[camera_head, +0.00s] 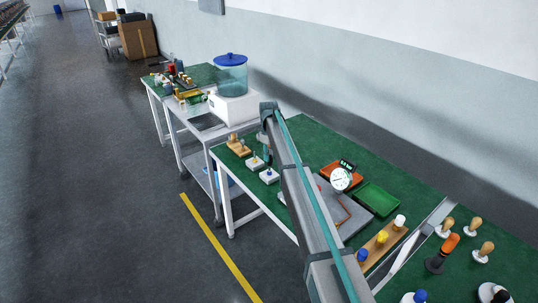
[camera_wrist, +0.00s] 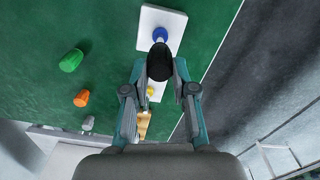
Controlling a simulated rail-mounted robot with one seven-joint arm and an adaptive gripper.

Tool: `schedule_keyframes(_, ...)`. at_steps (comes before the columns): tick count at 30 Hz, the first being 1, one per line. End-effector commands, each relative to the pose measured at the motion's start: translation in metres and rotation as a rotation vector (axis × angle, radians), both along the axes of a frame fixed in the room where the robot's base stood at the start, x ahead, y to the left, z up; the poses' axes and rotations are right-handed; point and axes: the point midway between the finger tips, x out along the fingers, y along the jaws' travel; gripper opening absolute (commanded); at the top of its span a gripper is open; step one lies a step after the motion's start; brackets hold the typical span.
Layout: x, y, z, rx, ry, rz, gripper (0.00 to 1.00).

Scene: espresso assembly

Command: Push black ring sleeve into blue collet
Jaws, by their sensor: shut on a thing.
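In the wrist view my gripper (camera_wrist: 160,72) is shut on a dark, rounded piece, the black ring sleeve (camera_wrist: 160,60), held between its fingertips. Just beyond the sleeve in the picture is the blue collet (camera_wrist: 160,33), standing on a white block (camera_wrist: 175,20). The sleeve overlaps the collet's near edge in this view; I cannot tell whether they touch. The collet's white block also shows in the head view (camera_head: 269,177), left of my arm. My fingertips and the sleeve cannot be made out clearly there.
A second white block with a yellow piece (camera_wrist: 151,91) and a wooden block (camera_wrist: 143,124) lie between my fingers in the picture. A green piece (camera_wrist: 71,61) and an orange piece (camera_wrist: 81,98) stand to the left. The green mat beside the collet's block is clear.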

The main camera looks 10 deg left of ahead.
Motion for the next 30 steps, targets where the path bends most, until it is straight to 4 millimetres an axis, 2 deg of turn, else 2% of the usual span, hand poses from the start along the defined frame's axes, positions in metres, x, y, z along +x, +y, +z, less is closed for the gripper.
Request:
schedule_keyframes(17,0.0,0.0,-0.011,0.0,0.0,0.0,0.0)
schedule_keyframes(30,0.0,0.0,-0.012,0.0,0.0,0.0,0.0)
